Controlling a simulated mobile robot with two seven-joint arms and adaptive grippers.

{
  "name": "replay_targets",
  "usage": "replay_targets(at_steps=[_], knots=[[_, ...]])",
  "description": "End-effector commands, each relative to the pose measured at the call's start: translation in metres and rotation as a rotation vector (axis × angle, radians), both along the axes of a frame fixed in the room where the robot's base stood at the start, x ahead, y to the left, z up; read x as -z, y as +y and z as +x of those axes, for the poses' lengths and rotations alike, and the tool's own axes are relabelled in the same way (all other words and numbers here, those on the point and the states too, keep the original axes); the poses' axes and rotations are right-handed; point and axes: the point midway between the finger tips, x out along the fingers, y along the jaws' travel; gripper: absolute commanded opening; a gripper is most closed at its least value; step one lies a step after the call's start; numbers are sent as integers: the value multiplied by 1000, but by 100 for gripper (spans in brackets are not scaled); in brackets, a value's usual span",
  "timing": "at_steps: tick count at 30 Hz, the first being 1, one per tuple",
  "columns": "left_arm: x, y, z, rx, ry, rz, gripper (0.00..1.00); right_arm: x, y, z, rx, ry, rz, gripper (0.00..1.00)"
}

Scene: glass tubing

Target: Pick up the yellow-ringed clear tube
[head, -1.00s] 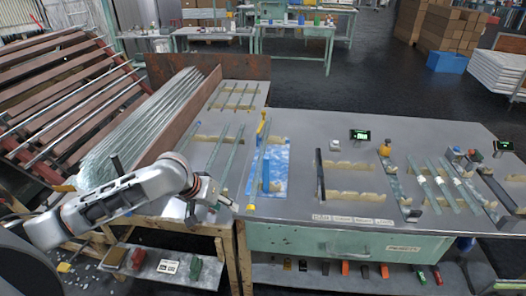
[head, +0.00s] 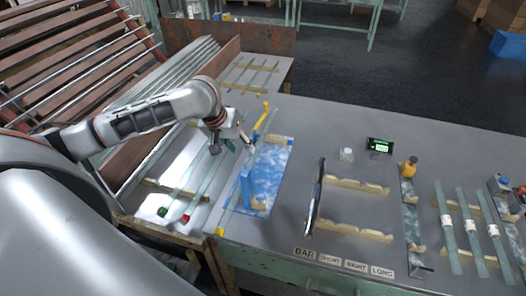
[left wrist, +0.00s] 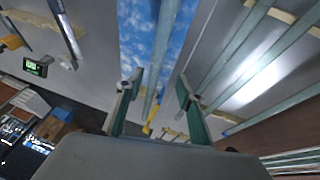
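The yellow-ringed clear tube (head: 228,210) lies lengthwise along the left side of the blue-and-white mat, with its yellow ring at the near end. My left gripper (head: 246,146) is above the tube's far part. In the left wrist view, my left gripper's two fingers (left wrist: 157,95) are spread apart, and the tube (left wrist: 166,45) runs through the gap between them without visible contact. A yellow piece (left wrist: 149,117) shows beyond the fingertips. The exact height of the fingers over the tube is hard to tell. My right gripper is not in view.
Tubes with a green end (head: 162,212) and a red end (head: 186,218) lie to the left.

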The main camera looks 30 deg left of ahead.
Motion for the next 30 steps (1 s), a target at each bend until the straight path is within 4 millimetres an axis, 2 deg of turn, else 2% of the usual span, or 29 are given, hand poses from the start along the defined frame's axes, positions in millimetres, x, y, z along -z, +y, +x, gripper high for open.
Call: replay_targets(at_steps=[9,18,28,29,30], knots=[[26,-5,12,-1,2,-2,37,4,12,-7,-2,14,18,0],[61,-14,30,-2,2,-2,37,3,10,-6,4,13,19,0],[68,-15,34,0,-1,0,37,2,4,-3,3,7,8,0],[68,-14,34,0,-1,0,32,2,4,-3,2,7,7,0],[68,-14,34,0,-1,0,22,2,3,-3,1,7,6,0]])
